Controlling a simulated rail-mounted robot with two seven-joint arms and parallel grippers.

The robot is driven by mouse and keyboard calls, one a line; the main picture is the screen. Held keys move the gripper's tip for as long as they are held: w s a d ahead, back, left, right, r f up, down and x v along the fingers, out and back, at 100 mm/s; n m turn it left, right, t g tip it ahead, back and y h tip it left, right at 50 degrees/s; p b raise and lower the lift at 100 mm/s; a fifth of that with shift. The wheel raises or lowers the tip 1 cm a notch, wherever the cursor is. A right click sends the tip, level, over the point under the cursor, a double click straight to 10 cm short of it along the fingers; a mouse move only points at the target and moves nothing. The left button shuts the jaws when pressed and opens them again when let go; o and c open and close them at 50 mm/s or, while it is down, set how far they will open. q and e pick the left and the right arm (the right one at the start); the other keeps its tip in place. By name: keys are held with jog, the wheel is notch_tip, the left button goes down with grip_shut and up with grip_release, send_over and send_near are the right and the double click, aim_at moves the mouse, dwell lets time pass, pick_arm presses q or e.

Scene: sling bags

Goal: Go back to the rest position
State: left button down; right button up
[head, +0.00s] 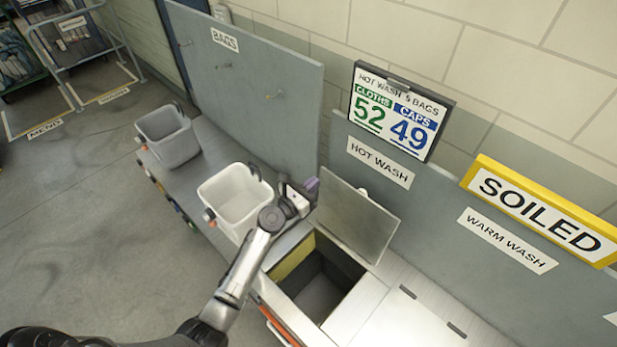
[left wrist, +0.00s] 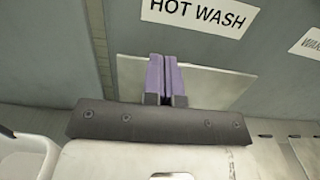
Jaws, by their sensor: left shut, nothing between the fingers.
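My left gripper (head: 311,184) is above the bench, between the white bin and the raised hatch lid. In the left wrist view its two purple fingers (left wrist: 166,78) are pressed together with nothing between them. The raised grey lid (head: 355,218) stands open just right of the gripper; it also shows behind the fingers in the left wrist view (left wrist: 215,85). My left arm reaches in from the lower left. My right gripper is in neither view.
An open square hatch (head: 318,290) lies below the lid. A white bin (head: 237,203) and a grey bin (head: 168,137) stand on the bench to the left. A grey back panel (head: 255,95) with hooks, marked BAGS, rises behind them.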

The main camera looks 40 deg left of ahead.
pick_arm(q)
jog(key=shift+s+a+r, duration=0.1)
jog(key=shift+s+r, duration=0.65)
jog(key=shift+r, duration=0.05)
jog(key=s+d+m+g+h, duration=0.1)
jog(key=s+d+m+g, duration=0.35)
jog(key=m, duration=1.15)
jog(key=s+d+m+g+h, duration=0.1)
jog(key=s+d+m+g, duration=0.3)
jog(key=m, duration=1.2)
jog(key=s+d+f+m+g+y, duration=0.1)
jog(key=s+d+f+m+g, duration=0.1)
jog(key=s, duration=1.2)
jog(key=s+d+f+m+g+y, duration=0.1)
jog(key=s+f, duration=0.5)
jog(key=s, duration=0.8)
jog(key=m+g+y, duration=0.1)
jog(key=m+g, duration=0.1)
jog(key=g, duration=0.1)
jog(key=shift+d+f, duration=0.15)
jog(key=shift+d, duration=0.2)
